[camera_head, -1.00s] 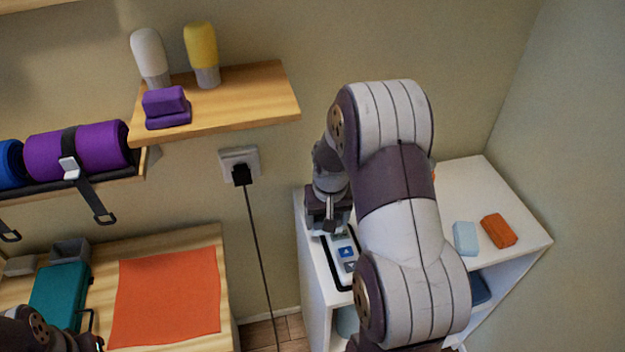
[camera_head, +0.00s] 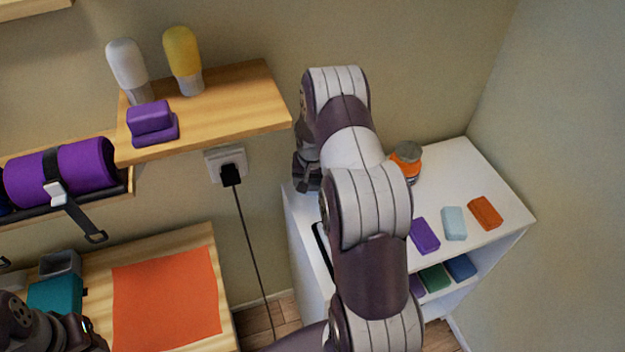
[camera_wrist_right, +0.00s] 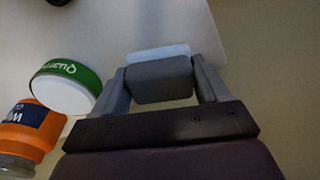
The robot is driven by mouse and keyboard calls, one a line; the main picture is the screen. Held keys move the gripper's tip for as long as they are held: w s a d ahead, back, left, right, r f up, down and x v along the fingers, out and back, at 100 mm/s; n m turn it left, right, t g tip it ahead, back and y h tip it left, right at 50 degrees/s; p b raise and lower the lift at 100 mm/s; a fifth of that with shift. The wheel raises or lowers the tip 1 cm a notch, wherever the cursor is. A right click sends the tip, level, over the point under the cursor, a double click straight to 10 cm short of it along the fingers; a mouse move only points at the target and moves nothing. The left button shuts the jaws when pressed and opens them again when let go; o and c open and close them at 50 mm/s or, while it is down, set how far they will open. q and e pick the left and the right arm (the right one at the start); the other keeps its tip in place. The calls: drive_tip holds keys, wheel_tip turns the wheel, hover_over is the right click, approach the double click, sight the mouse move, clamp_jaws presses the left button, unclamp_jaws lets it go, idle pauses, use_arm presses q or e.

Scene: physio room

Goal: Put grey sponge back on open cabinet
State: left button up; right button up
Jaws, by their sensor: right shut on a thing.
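My right gripper (camera_head: 307,178) is over the back left part of the white open cabinet (camera_head: 455,165). In the right wrist view its two fingers (camera_wrist_right: 162,85) are shut on the grey sponge (camera_wrist_right: 160,82). A pale bluish strip shows along the sponge's far edge; I cannot tell whether it belongs to it. In the head view my right arm hides the held sponge and part of the cabinet top. Part of my left arm shows at the lower left, but its fingertips are not visible.
Purple (camera_head: 424,235), light blue (camera_head: 454,223) and orange (camera_head: 485,213) blocks lie on the cabinet top. An orange jar (camera_head: 407,160) stands behind them. A green-lidded jar (camera_wrist_right: 68,85) shows in the wrist view. A wooden shelf (camera_head: 235,105) hangs left of the arm.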

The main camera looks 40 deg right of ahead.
sight(313, 184)
drive_tip(key=shift+d+f, duration=0.1)
drive_tip(key=shift+f, duration=0.2)
drive_tip(key=shift+w+d+f, duration=0.1)
drive_tip(key=shift+f+b, duration=0.2)
drive_tip(key=shift+b, duration=0.1)
drive_tip(key=o, duration=0.9)
drive_tip(key=shift+r, duration=0.15)
drive_tip(key=shift+o, duration=0.2)
drive_tip(key=shift+r, duration=0.1)
wheel_tip(313, 184, up, 12)
drive_tip(key=s+a+b, duration=0.1)
drive_tip(key=shift+b, duration=0.35)
drive_tip(key=shift+s, duration=0.15)
